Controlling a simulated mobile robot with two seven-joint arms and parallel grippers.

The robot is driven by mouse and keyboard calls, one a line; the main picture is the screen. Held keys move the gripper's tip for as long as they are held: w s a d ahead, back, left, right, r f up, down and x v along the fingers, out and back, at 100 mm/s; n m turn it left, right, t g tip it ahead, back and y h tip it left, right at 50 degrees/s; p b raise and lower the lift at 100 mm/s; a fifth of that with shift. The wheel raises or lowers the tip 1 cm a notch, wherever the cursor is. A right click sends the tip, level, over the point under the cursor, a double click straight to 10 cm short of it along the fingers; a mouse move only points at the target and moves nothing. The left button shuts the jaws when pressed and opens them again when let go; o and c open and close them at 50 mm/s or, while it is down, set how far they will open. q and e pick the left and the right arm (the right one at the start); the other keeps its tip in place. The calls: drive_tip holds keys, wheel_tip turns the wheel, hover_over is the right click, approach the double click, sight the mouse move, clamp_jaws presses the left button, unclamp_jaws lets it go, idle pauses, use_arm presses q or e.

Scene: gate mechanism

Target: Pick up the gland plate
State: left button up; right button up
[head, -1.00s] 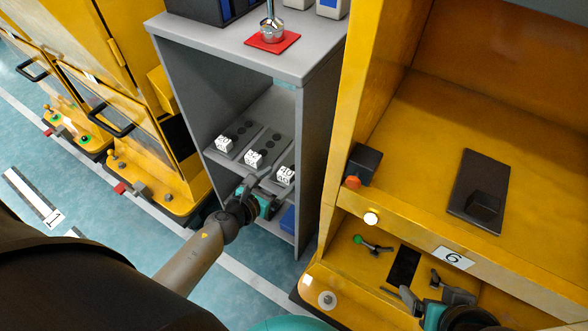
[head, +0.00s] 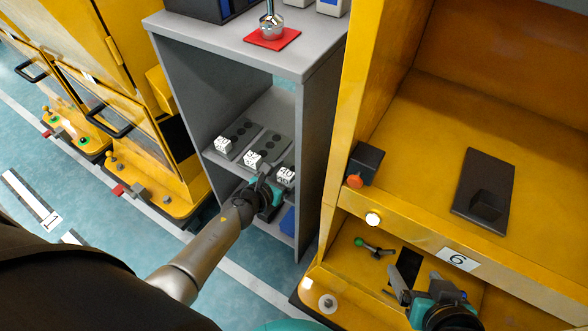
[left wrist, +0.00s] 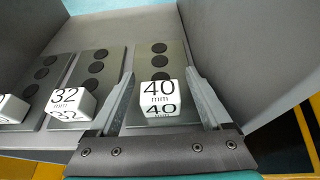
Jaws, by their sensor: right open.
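Several grey gland plates with dark round discs and white number blocks lie side by side on a shelf. The rightmost carries a "40 mm" block (left wrist: 160,95), which shows small in the head view (head: 286,175). Beside it is the "32 mm" plate (left wrist: 95,75), also in the head view (head: 267,143). The left plate's number (head: 223,145) cannot be read. My left gripper (left wrist: 160,80) is open, its fingers on either side of the 40 mm block; contact cannot be told. In the head view it (head: 268,184) reaches the shelf front. My right gripper (head: 418,282) is open by the yellow cabinet.
The plates lie inside a grey open cabinet (head: 310,140), whose right wall is close to my left gripper. A blue item (head: 288,220) is on the lower shelf. The yellow cabinet (head: 400,170) has an orange button (head: 355,181), a green-tipped lever (head: 362,243) and a dark slot.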

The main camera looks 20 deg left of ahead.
use_arm(q)
clamp_jaws()
idle(0.4)
drive_tip(key=shift+r, duration=0.1)
